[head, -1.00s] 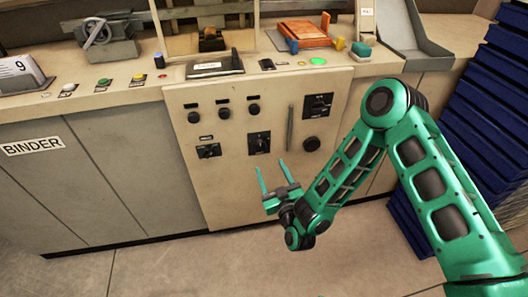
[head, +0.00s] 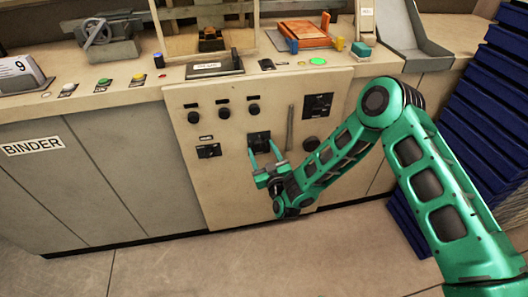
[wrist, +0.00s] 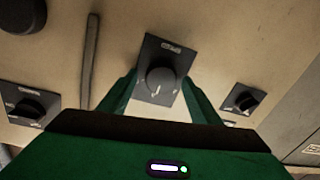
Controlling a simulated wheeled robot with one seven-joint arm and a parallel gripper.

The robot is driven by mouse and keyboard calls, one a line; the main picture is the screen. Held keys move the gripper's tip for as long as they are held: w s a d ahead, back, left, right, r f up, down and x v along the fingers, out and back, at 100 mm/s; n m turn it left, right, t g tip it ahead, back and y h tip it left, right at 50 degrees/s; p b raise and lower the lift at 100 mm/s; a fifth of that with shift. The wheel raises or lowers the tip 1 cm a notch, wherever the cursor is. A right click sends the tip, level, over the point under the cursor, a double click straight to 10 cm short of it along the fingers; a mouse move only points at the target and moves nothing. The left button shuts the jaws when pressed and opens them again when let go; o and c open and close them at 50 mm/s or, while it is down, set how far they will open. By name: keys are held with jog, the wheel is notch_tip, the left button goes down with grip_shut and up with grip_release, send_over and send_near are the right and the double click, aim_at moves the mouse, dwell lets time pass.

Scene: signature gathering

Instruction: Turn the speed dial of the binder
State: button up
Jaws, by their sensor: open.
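The binder's front panel (head: 228,180) is cream with several black dials. The middle lower dial (head: 260,137) is a black knob on a dark square plate; it shows large in the wrist view (wrist: 160,82). The small print on its plate is too small to read for certain. My gripper (head: 262,148) is open, its green fingers pointing at this dial. In the wrist view, one finger lies on each side of the knob. I cannot tell whether either finger touches it.
Another black dial (head: 208,151) sits to the left, and a dark plate dial (head: 317,103) to the upper right. A round black knob (head: 311,144) and a vertical slot (head: 290,128) are close by. Blue stacked crates (head: 490,110) stand at the right.

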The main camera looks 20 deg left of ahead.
jog(key=shift+c, duration=0.5)
jog(key=c, duration=0.9)
jog(key=shift+d, duration=0.1)
jog(key=shift+m, duration=0.4)
jog(key=m, duration=0.5)
jog(key=shift+w+m+t, duration=0.1)
jog(key=shift+m+t, duration=0.2)
jog(key=shift+m, duration=0.1)
jog(key=m, duration=0.5)
jog(key=shift+w+d+f+m+t, duration=0.1)
jog(key=shift+m+t, duration=0.3)
